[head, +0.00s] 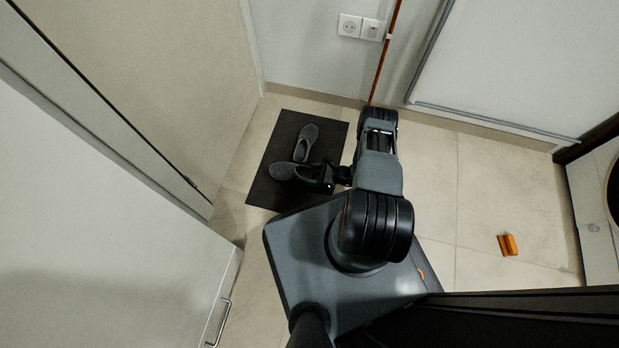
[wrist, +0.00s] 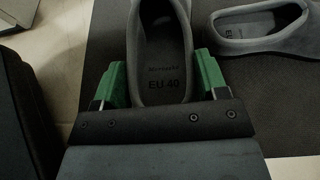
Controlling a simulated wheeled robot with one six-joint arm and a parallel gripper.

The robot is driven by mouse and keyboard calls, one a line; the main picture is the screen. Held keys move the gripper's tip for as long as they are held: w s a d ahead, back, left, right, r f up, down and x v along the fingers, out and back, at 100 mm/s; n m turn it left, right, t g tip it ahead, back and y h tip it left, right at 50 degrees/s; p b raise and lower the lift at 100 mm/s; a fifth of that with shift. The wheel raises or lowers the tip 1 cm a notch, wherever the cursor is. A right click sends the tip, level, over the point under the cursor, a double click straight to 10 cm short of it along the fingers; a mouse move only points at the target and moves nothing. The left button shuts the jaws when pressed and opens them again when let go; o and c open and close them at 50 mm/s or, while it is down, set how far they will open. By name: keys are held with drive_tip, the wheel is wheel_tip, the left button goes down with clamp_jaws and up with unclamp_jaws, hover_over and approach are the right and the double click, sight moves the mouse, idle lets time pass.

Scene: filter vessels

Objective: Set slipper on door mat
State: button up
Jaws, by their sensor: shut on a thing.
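The dark door mat (head: 262,190) lies on the tiled floor at the wall, and it shows in the wrist view (wrist: 285,115). One grey slipper (head: 306,141) lies on the mat; it is at the upper right in the wrist view (wrist: 252,28). A second grey slipper (head: 283,171), marked EU 40 inside, is over the mat beside the first (wrist: 163,50). My gripper (head: 318,177) is shut on this second slipper, with green fingers (wrist: 158,66) on either side of its heel end. Whether its sole touches the mat is hidden.
A white cabinet door (head: 120,215) with a handle stands at left. A wall with sockets (head: 349,26) and an orange pipe (head: 385,55) is behind the mat. An orange object (head: 508,245) lies on the open floor at right.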

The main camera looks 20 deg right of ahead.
sight(316, 178)
drive_tip(key=shift+w+a+f, duration=0.1)
drive_tip(key=shift+w+f, duration=0.05)
drive_tip(key=shift+f, duration=0.3)
drive_tip(key=f+b, duration=0.2)
drive_tip(key=w+f+b, duration=0.1)
drive_tip(key=f, duration=0.1)
drive_tip(key=shift+a+b, duration=0.35)
drive_tip(key=o, duration=1)
drive_tip(key=shift+c, duration=0.2)
drive_tip(key=shift+r, duration=0.1)
